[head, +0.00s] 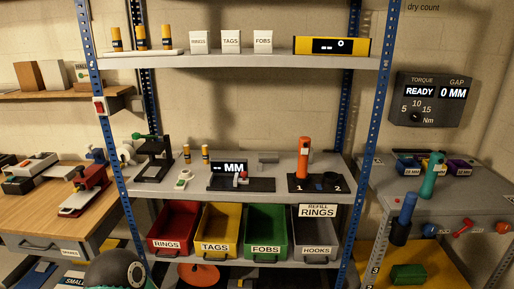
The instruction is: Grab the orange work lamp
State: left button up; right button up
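An orange upright cylinder (304,158), the likeliest match for the orange work lamp, stands on the right part of the middle shelf in the head view. It is on a black base (318,183) marked 1 and 2, at the spot marked 1. Its lower end meets the base, and nothing blocks its front. Neither of my grippers shows in the head view.
The middle shelf (240,195) also bears a display (228,168) and a black stand (153,158). Red (172,225), yellow (216,227), green (266,228) and grey (317,235) bins sit below. Blue shelf posts flank it. A teal-handled tool (428,177) stands on the right bench.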

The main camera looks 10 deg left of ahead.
aim_at(301, 172)
jog(key=u, duration=0.25)
jog(key=i, duration=0.9)
jog(key=u, duration=0.45)
jog(key=k, duration=0.8)
jog(key=u, duration=0.25)
jog(key=i, duration=0.7)
jog(key=z, duration=0.05)
